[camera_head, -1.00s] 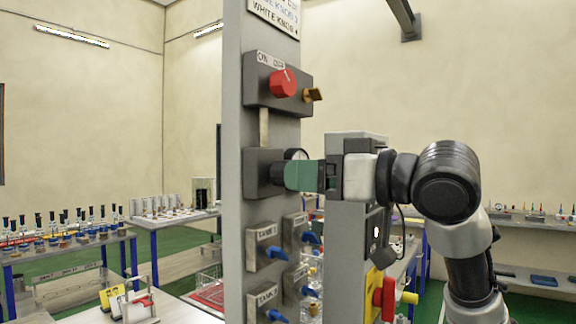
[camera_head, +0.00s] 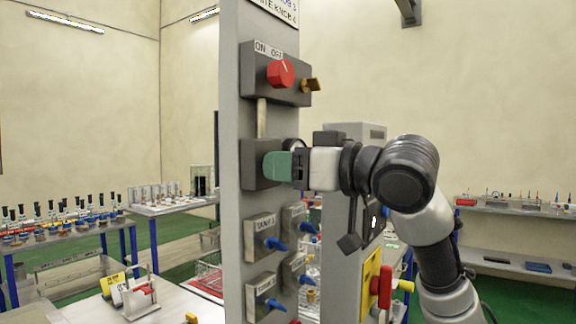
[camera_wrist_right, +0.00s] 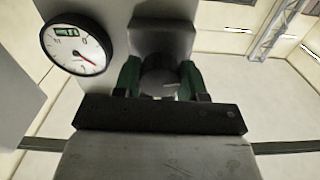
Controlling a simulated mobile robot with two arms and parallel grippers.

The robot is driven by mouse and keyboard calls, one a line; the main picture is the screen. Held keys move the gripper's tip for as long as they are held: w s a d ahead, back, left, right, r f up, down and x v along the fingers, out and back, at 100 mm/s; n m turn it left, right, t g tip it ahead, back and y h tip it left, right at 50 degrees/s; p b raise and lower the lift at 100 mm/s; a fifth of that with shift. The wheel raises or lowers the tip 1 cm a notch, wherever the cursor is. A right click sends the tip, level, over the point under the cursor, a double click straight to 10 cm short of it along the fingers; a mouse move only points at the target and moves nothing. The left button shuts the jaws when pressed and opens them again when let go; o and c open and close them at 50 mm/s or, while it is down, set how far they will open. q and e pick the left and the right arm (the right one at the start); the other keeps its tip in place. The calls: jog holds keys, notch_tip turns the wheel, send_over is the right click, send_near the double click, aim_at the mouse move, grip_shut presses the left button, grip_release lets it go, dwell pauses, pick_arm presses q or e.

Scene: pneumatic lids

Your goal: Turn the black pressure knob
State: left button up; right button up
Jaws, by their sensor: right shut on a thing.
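The black pressure knob (camera_wrist_right: 159,76) shows in the right wrist view, in front of its dark grey box (camera_wrist_right: 160,38). My right gripper (camera_wrist_right: 160,80) has its green fingers on both sides of the knob and is shut on it. In the head view my right gripper (camera_head: 279,166) reaches in from the right to the dark box on the grey panel, and its fingers hide the knob. A round white pressure gauge (camera_wrist_right: 77,44) with a red needle is beside the box. My left gripper is not in view.
Above the box is a red knob (camera_head: 281,73) with ON/OFF labels and a yellow-brown valve (camera_head: 310,85). Below are several blue-handled tank valves (camera_head: 275,244). A red switch on a yellow plate (camera_head: 384,286) stands right. Benches with bottles (camera_head: 62,228) stand left.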

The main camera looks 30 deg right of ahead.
jog(key=shift+m, duration=0.4)
jog(key=m+p, duration=0.1)
jog(key=m, duration=0.2)
jog(key=shift+r, duration=0.1)
jog(key=m+p, duration=0.1)
jog(key=m, duration=0.3)
jog(key=shift+m, duration=0.3)
jog(key=m+p, duration=0.1)
jog(key=m, duration=0.2)
jog(key=shift+m, duration=0.3)
jog(key=m+p, duration=0.2)
jog(key=m, duration=0.1)
jog(key=shift+m, duration=0.3)
jog(key=m+p, duration=0.2)
jog(key=m, duration=0.3)
jog(key=shift+r+p, duration=0.1)
jog(key=shift+p, duration=0.3)
jog(key=m+p, duration=0.2)
jog(key=m, duration=0.2)
jog(key=shift+p, duration=0.4)
jog(key=shift+m+p, duration=0.55)
jog(key=shift+m, duration=0.25)
